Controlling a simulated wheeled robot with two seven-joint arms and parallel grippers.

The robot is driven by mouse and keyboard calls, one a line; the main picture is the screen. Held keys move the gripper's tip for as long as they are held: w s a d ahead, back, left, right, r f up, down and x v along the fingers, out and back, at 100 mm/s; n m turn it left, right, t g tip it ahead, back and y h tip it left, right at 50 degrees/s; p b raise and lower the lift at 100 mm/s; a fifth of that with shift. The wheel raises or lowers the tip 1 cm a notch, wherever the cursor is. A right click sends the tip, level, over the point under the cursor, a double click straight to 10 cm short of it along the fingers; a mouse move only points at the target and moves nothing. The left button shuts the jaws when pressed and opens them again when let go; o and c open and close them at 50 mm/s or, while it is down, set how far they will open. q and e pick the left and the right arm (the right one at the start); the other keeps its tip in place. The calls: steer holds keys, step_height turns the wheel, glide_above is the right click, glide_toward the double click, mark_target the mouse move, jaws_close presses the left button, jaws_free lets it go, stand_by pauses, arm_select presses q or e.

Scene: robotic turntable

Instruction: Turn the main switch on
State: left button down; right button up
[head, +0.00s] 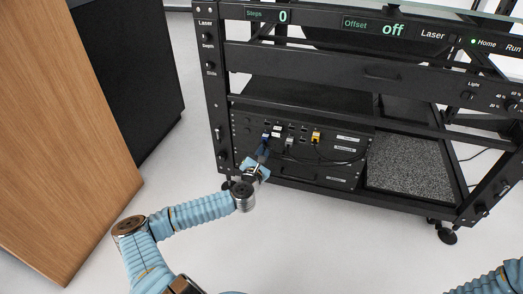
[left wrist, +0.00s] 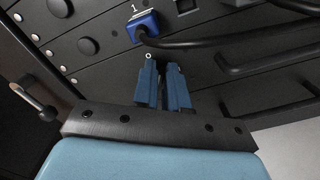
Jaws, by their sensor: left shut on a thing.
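My left gripper (head: 256,166) is at the left part of the black rack unit (head: 330,180) low in the frame. In the left wrist view its blue fingers (left wrist: 163,75) are close together, just below a blue plug (left wrist: 143,24) marked 1. A small pale round tip (left wrist: 148,56) shows at the left fingertip. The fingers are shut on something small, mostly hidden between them. I cannot tell whether it is the main switch, as no readable label marks that switch. Of my right arm only blue links show at the lower right; its gripper is out of view.
Black cables (left wrist: 235,42) run right from the plug, close to the fingers. A black handle bar (left wrist: 265,65) is right of them. The rack's left post (head: 221,140) carries a small lever (left wrist: 45,110). A wooden cabinet (head: 55,140) stands left; the floor between is clear.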

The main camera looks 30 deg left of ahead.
arm_select(q)
steer(key=m, duration=0.4)
steer(key=f+m+p, duration=0.1)
steer(key=m, duration=0.6)
steer(key=shift+w+d+f+m+p, duration=0.1)
steer(key=shift+d+f+m+p, duration=0.15)
steer(key=shift+d+m+p, duration=0.15)
stand_by(0.3)
steer(key=c, duration=1.2)
jaws_free()
steer(key=shift+o, duration=0.2)
steer(key=p+v, duration=0.1)
steer(key=v, duration=1.2)
steer(key=shift+s+d, duration=0.2)
steer(key=shift+s, duration=0.15)
